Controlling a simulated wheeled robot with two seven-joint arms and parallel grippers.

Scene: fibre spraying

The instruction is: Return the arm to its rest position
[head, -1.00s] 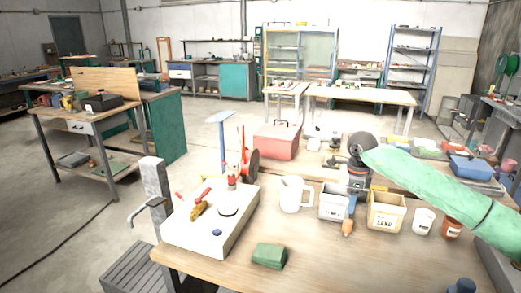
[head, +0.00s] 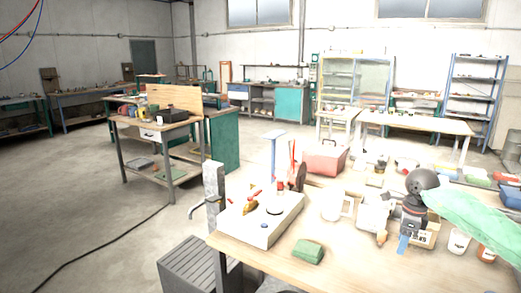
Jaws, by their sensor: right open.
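My right arm, in a green sleeve, comes in from the right edge of the head view. Its gripper (head: 404,242) points down with blue fingertips, open, with nothing seen between them. It is in front of a labelled bin (head: 427,239) and partly hides it. A white bin (head: 370,212) is just left of the gripper, and I cannot tell whether they touch. My left gripper is not in view.
The workbench (head: 345,275) holds a white block with tools (head: 250,229), a green pad (head: 309,251), a white mug (head: 331,207), a red case (head: 324,159) and a white cup (head: 459,241). The bench's front middle is clear.

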